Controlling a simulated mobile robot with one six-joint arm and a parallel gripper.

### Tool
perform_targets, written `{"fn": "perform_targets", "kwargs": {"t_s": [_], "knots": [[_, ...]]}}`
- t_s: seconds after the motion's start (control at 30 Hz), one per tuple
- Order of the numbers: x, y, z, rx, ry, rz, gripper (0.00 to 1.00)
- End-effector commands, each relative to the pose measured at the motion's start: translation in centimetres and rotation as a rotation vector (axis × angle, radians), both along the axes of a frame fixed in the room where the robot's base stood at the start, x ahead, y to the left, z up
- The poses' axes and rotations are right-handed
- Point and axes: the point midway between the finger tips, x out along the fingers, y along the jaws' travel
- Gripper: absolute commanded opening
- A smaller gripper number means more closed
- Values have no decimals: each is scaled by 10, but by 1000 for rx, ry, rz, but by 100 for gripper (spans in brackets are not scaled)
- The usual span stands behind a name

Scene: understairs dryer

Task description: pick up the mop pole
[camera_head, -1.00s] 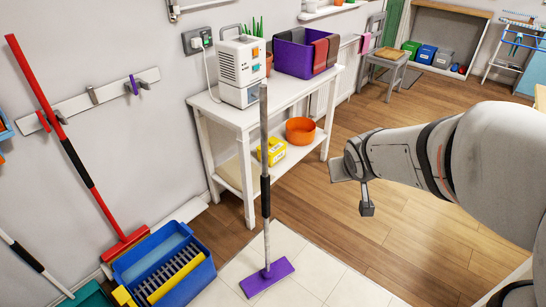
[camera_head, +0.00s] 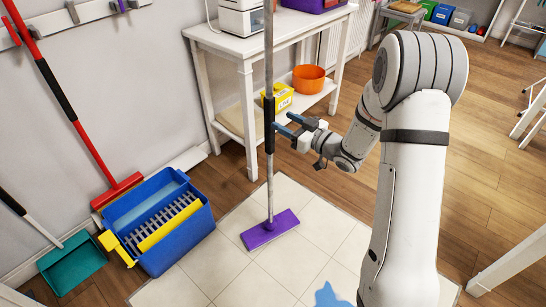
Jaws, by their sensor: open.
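The mop pole (camera_head: 270,170) is grey with a black grip sleeve (camera_head: 269,125). It stands upright on a flat purple mop head (camera_head: 270,229) on the pale tiles, and its top runs out of the picture. My gripper (camera_head: 282,124) is open at the height of the black sleeve, just right of the pole. Its fingers point left at the pole, and the tips are close to the sleeve. I cannot tell whether the pole is between the fingers or whether they touch it.
A white table (camera_head: 235,50) with an orange bowl (camera_head: 309,78) and a yellow box (camera_head: 277,97) on its shelf stands behind the pole. A blue bucket (camera_head: 175,240), a red broom (camera_head: 90,145) and a teal dustpan (camera_head: 72,262) are left. A blue puddle (camera_head: 330,296) lies in front.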

Motion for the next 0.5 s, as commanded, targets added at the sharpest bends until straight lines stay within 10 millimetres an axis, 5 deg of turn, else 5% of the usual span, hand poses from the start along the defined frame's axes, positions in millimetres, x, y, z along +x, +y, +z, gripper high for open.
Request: {"fn": "perform_targets", "kwargs": {"t_s": [0.5], "knots": [[34,53,-3,-1,-2,0,51]]}}
